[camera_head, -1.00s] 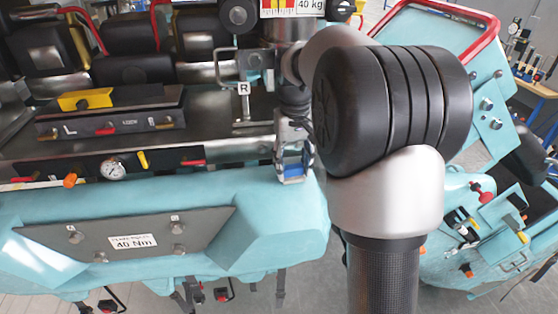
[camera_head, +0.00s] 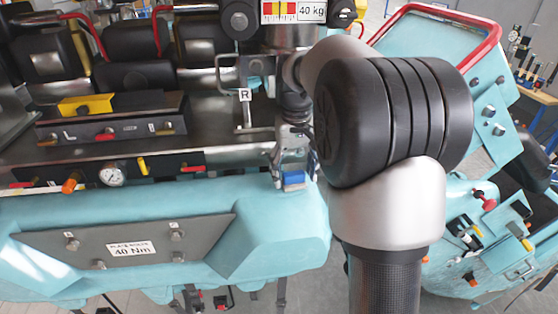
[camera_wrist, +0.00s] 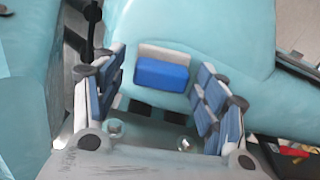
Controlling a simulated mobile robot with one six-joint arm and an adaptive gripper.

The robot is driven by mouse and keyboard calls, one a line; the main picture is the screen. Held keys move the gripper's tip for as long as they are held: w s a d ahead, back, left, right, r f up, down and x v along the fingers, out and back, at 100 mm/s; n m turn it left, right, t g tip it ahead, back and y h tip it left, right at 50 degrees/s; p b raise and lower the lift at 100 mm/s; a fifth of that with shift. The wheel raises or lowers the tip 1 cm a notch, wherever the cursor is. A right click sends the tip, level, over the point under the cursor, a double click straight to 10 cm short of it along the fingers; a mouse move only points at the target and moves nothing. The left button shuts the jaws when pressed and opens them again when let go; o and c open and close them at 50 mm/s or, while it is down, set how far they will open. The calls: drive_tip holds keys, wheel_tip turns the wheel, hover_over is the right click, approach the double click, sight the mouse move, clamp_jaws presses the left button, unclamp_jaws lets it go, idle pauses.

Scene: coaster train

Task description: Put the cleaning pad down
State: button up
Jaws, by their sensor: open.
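The cleaning pad (camera_wrist: 162,74) is a small blue block with a pale grey strip along one side. In the wrist view it lies on the turquoise body of the coaster train (camera_wrist: 215,30), between the fingers of my gripper (camera_wrist: 161,80). The fingers are spread, with a gap on each side of the pad. In the head view the pad (camera_head: 293,180) shows as a small blue patch below the fingers, at the right end of the front turquoise edge. My arm hides what lies just to the right of it.
A panel with a pressure gauge (camera_head: 112,174) and coloured knobs is to the left. A metal bracket marked R (camera_head: 245,95) stands close behind. Another turquoise car (camera_head: 470,240) with knobs and levers is at the right.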

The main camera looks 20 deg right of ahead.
sight(291, 174)
drive_tip(key=r, duration=0.7)
drive_tip(key=shift+w+a, duration=0.15)
drive_tip(key=shift+a, duration=0.15)
drive_tip(key=shift+s+a+r, duration=0.15)
drive_tip(key=shift+s+r, duration=0.05)
drive_tip(key=shift+r, duration=0.05)
drive_tip(key=s+a+r+n+t, duration=0.1)
drive_tip(key=s+a+r+t, duration=0.15)
drive_tip(key=s+a, duration=0.8)
drive_tip(key=s+a+f+t, duration=0.1)
drive_tip(key=s+f, duration=0.2)
drive_tip(key=s, duration=0.4)
drive_tip(key=s+a+f+n+t, duration=0.1)
drive_tip(key=s+f, duration=0.3)
drive_tip(key=s, duration=0.4)
drive_tip(key=shift+a, duration=0.15)
drive_tip(key=shift+a, duration=0.1)
wheel_tip(291, 174, down, 21)
drive_tip(key=b, duration=2)
